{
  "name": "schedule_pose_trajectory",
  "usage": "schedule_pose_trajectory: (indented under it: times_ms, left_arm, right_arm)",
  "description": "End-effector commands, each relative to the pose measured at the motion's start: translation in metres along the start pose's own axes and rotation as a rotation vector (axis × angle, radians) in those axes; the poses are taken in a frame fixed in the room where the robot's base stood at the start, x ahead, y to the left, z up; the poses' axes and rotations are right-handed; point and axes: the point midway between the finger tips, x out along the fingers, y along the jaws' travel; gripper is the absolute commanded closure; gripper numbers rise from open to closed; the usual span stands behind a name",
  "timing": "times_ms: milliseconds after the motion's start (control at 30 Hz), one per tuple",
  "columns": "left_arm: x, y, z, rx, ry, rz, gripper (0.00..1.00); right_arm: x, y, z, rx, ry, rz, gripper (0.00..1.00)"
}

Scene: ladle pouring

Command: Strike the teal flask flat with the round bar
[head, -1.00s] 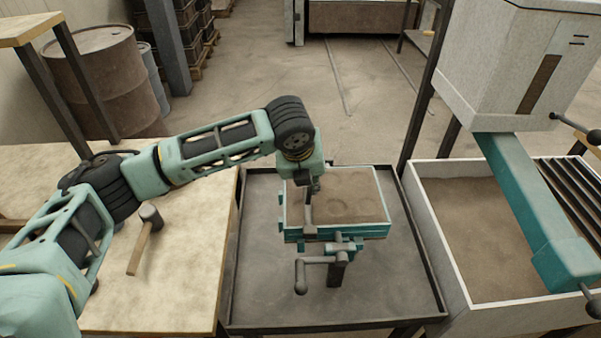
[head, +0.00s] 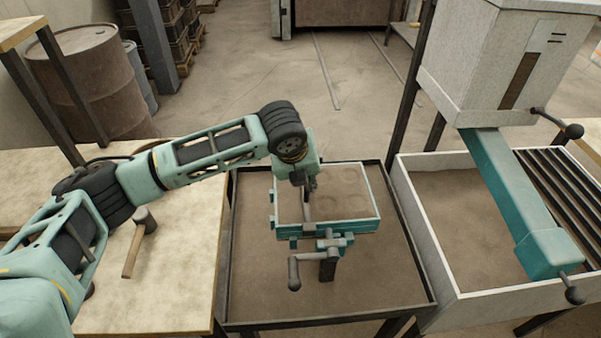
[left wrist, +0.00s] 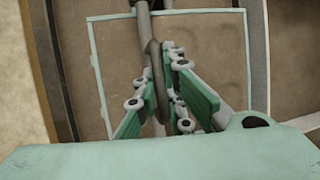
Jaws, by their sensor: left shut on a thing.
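The teal flask (head: 376,228) is a shallow rectangular frame filled with brown sand, with faint round dents on the surface. It stands on a small clamp stand in the middle of the tray; in the left wrist view its pale rim (left wrist: 97,62) shows. My left gripper (head: 308,184) is over the left part of the flask, shut on the dark round bar (head: 306,209). The bar runs over the sand along the flask's short side; whether it touches the rim is unclear. In the left wrist view the bar (left wrist: 144,30) extends away from the green fingers (left wrist: 165,108). My right gripper is out of view.
The dark-edged tray (head: 432,290) has a brown floor. A mallet (head: 131,252) lies on the pale table (head: 180,290) at left. At right stand a white-walled sand bin (head: 425,235) and a grey hopper (head: 500,60) with a teal chute (head: 510,195).

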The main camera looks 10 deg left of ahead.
Motion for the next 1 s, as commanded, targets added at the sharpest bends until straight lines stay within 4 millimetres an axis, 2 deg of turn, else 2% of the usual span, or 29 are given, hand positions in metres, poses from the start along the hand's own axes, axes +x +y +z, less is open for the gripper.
schedule_pose_trajectory:
  times_ms: [200,467,833,1000]
  left_arm:
    - [0.002,-0.016,0.000,0.001,-0.001,-0.002,1.00]
    - [0.005,-0.023,-0.002,0.001,-0.001,-0.002,1.00]
    - [0.011,-0.046,-0.005,0.001,0.001,-0.001,1.00]
    - [0.013,-0.048,-0.005,-0.003,0.000,-0.006,1.00]
  right_arm:
    - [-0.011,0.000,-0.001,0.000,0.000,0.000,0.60]
    - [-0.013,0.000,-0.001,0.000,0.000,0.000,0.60]
    - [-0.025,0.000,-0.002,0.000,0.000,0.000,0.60]
    - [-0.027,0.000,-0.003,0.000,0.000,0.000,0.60]
